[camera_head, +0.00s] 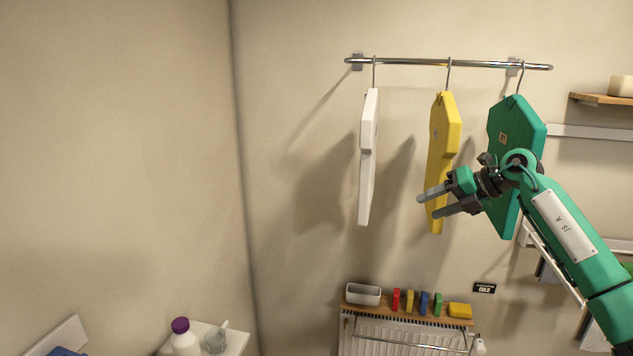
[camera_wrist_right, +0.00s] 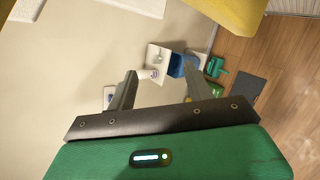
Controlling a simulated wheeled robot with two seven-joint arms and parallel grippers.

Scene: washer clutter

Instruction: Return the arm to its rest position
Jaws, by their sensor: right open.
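My right arm (camera_head: 585,255) is green and reaches in from the lower right in the head view. Its gripper (camera_head: 427,205) is raised and points left, in front of the hanging yellow board. The two grey fingers are apart with nothing between them. In the right wrist view the gripper (camera_wrist_right: 157,92) also shows open and empty, with the floor and low furniture far beyond it. My left gripper is not in view.
A metal rail (camera_head: 430,63) holds a white board (camera_head: 368,160), a yellow board (camera_head: 445,125) and a green board (camera_head: 520,115) close to my right arm. A radiator (camera_head: 400,338) with a shelf (camera_head: 410,309) stands below. Left of the boards is free.

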